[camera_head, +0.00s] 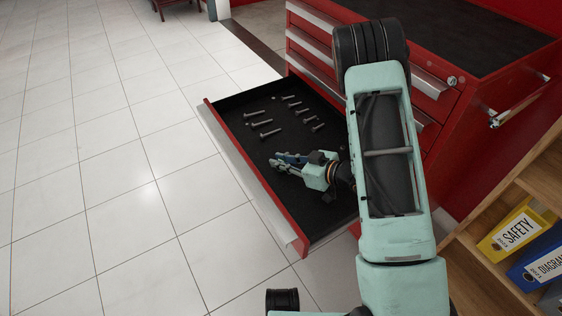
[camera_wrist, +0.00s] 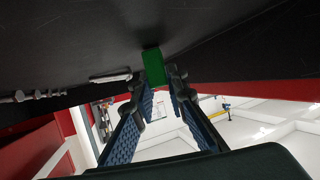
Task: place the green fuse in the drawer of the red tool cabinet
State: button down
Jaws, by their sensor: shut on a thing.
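The red tool cabinet (camera_head: 462,122) stands at the upper right with its bottom drawer (camera_head: 247,176) pulled out. The drawer is red with a black floor. My gripper (camera_head: 280,162) is inside the drawer's outline, low toward its floor and nearer its front wall. In the wrist view the green fuse (camera_wrist: 153,66) is a green block between my two fingertips (camera_wrist: 160,82), and the fingers are shut on it. The black drawer floor lies behind it; I cannot tell whether the fuse touches it. In the head view the fuse cannot be made out.
Several grey bolts (camera_head: 266,123) lie in the drawer's far half. A small pale block (camera_wrist: 110,77) shows near the fuse in the wrist view. A wooden shelf with a yellow binder (camera_head: 517,229) stands at the lower right. The tiled floor (camera_head: 110,150) at left is clear.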

jog(key=shift+f, duration=0.1)
jog(key=shift+f, duration=0.15)
jog(key=c, duration=1.9)
grip_release()
jog(key=shift+r, duration=0.2)
jog(key=shift+s+d+r, duration=0.15)
jog(key=shift+d+r, duration=0.05)
jog(key=shift+d, duration=0.1)
jog(key=p+v, duration=0.1)
jog(key=v, duration=0.6)
jog(key=shift+p, duration=0.35)
jog(key=shift+a+f, duration=0.1)
